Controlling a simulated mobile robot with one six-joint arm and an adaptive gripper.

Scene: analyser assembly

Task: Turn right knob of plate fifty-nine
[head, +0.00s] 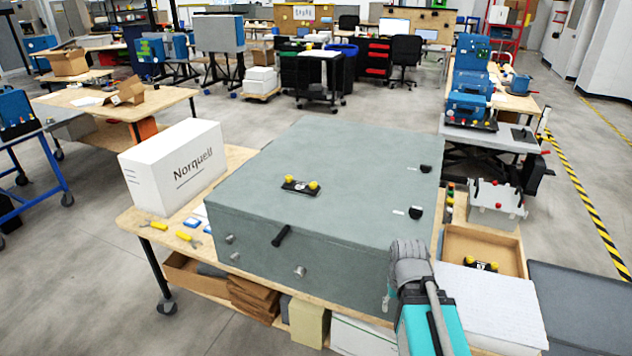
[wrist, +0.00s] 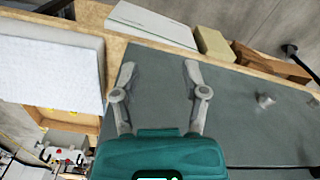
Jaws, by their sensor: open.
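A small black plate with two yellow knobs (head: 300,186) lies on top of the large grey-green cabinet (head: 330,150). A second black plate with yellow knobs (head: 480,265) lies in the wooden tray to the right; its knobs partly show in the wrist view (wrist: 72,112). I cannot read a number on either plate. My gripper (wrist: 158,72) is open and empty, its fingers spread over the cabinet's surface in the wrist view. In the head view my arm is by the cabinet's front right corner, apart from both plates.
The cabinet has a black handle (head: 281,235) and metal knobs on its front, and two black knobs on top at right. A white box (head: 173,165) stands to the left. The wooden tray (head: 484,237) and a white panel (head: 490,303) lie right of the cabinet.

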